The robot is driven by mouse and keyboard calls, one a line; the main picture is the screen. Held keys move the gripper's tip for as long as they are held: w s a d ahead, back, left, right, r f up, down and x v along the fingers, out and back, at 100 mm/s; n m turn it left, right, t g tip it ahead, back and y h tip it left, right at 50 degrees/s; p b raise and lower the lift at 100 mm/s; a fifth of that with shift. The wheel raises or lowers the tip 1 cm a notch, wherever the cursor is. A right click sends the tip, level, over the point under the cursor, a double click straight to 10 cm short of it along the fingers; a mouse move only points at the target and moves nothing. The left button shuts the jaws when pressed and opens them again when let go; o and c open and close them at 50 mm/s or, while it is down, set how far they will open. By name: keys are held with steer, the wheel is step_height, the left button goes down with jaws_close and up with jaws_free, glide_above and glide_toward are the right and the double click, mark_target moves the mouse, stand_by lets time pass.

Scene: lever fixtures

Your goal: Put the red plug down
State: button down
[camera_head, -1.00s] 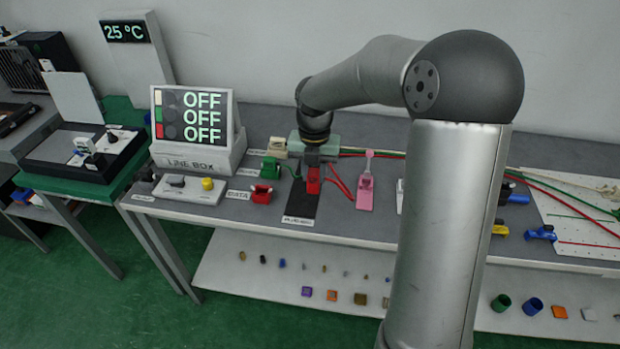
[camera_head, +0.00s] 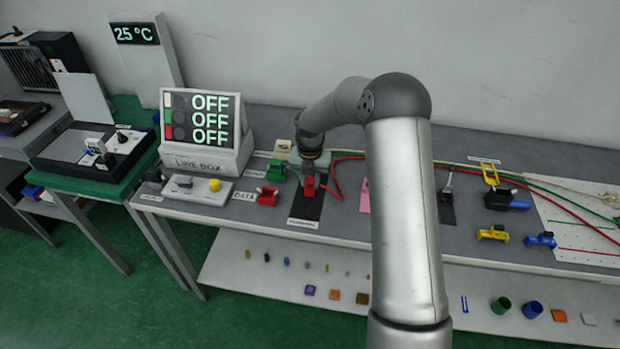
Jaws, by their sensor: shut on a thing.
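The red plug (camera_head: 309,188) is in my gripper (camera_head: 309,180), at the end of my arm, which reaches down from above. The fingers are small and dark here, and are shut on the plug. The plug is over or on the black mat (camera_head: 305,211) with a label on its front edge; I cannot tell whether it touches the mat. A red cable (camera_head: 336,180) runs near the plug.
Left of the mat stand a red block (camera_head: 267,196) by the DATA label and a green block (camera_head: 275,171). The line box (camera_head: 205,135) shows OFF on all three rows. A pink fixture (camera_head: 364,196) stands right, partly behind my arm.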

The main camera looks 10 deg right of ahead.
steer(key=shift+f, duration=0.1)
steer(key=c, duration=1.1)
jaws_free()
steer(key=shift+c, duration=0.2)
